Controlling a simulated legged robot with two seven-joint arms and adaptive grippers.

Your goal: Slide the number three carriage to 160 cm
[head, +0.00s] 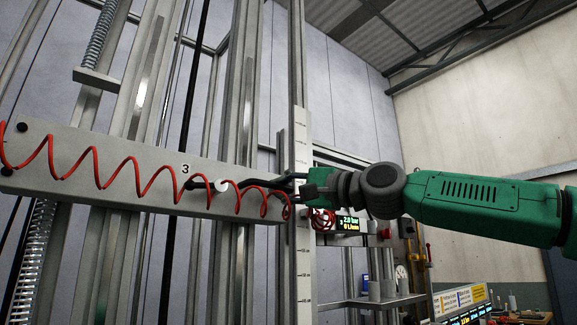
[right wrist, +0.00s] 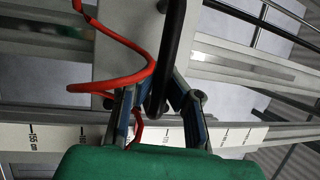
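The number three carriage (head: 120,160) is a grey beam marked "3", slightly tilted across the head view. A black handle (head: 262,180) is at its right end; it also shows in the right wrist view (right wrist: 172,50). My right gripper (head: 296,184) is at that end. In the right wrist view its two fingers (right wrist: 160,100) stand either side of the handle; whether both press on it I cannot tell. My left gripper is out of view.
A red coiled hose (head: 145,187) hangs across the carriage front; in the right wrist view the hose (right wrist: 135,50) passes close by the left finger. Metal uprights (head: 240,90) stand behind. A small display (head: 350,223) and a shelf (head: 370,301) are lower right.

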